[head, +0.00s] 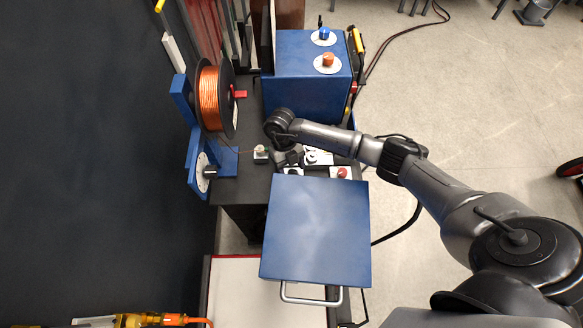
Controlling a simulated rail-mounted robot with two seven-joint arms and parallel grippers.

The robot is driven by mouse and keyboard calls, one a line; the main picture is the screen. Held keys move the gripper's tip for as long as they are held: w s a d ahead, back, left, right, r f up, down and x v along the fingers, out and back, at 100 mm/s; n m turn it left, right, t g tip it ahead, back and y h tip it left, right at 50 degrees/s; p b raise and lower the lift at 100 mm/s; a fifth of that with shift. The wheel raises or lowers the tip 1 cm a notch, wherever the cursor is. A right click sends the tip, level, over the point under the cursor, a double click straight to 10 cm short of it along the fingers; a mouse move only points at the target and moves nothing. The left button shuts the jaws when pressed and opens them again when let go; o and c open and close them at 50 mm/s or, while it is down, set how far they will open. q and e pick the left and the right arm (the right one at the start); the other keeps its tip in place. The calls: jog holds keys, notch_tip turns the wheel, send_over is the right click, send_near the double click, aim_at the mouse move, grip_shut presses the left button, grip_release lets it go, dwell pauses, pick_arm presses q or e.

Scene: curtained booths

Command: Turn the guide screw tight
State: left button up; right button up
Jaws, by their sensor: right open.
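My right arm reaches in from the right, and my right gripper (287,158) is low over the dark bench top, pointing down. It is open, and its fingertips are mostly hidden beneath the wrist. Just left of it stands a small pale block with a dark top (261,153), apart from the gripper; this may be the wire guide, but its screw is too small to make out. A spool of copper-coloured wire (209,99) stands on a blue bracket behind and to the left. My left gripper is out of view.
A blue box with a blue and an orange knob (328,60) stands at the back. A blue lid-like panel (316,232) with a metal handle lies in front. Small light fittings, one with a red button (342,172), sit right of the gripper. A dark curtain fills the left.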

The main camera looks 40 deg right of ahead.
jog(key=shift+s+f, duration=0.2)
jog(key=shift+f, duration=0.4)
jog(key=shift+c, duration=0.3)
jog(key=c, duration=0.9)
jog(key=shift+o, duration=0.2)
